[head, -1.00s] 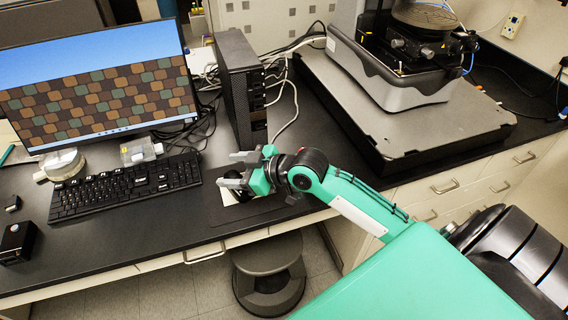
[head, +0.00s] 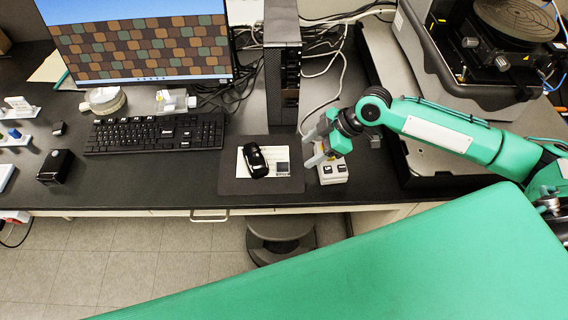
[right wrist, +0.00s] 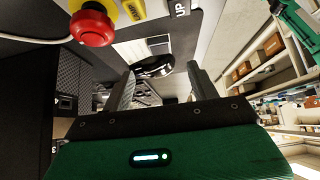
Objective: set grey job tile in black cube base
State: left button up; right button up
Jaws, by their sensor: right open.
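A small black cube-like block (head: 55,166) stands on the desk at the left in the head view; it may be the black cube base. I cannot pick out the grey job tile for certain; small white stands (head: 18,106) with upright pieces show at the left edge. My right gripper (head: 312,149) is open, with nothing seen between its fingers, far to the right of the block. It is at a white control box (head: 333,172) beside the mouse pad. The right wrist view shows its two spread fingers (right wrist: 160,80). My left gripper is out of view.
A mouse (head: 253,161) lies on a card on the mouse pad (head: 233,187). The keyboard (head: 155,134), monitor (head: 140,45) and computer tower (head: 282,70) stand behind. A red button (right wrist: 92,27) is close in the right wrist view.

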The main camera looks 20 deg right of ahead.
aim_at(284, 167)
jog(key=x, duration=0.3)
jog(key=shift+w+a+f+p, duration=0.15)
jog(key=shift+f+p, duration=0.1)
jog(key=shift+p, duration=0.15)
jog(key=shift+a+f, duration=0.25)
jog(key=p+x, duration=0.3)
jog(key=x, duration=0.1)
jog(key=shift+w+r, duration=0.1)
jog(key=shift+w+a+f, duration=0.1)
jog(key=shift+a+f, duration=0.25)
jog(key=shift+f, duration=0.1)
jog(key=c, duration=1.1)
jog(key=shift+c, duration=0.2)
notch_tip(284, 167, up, 20)
jog(key=b, duration=0.5)
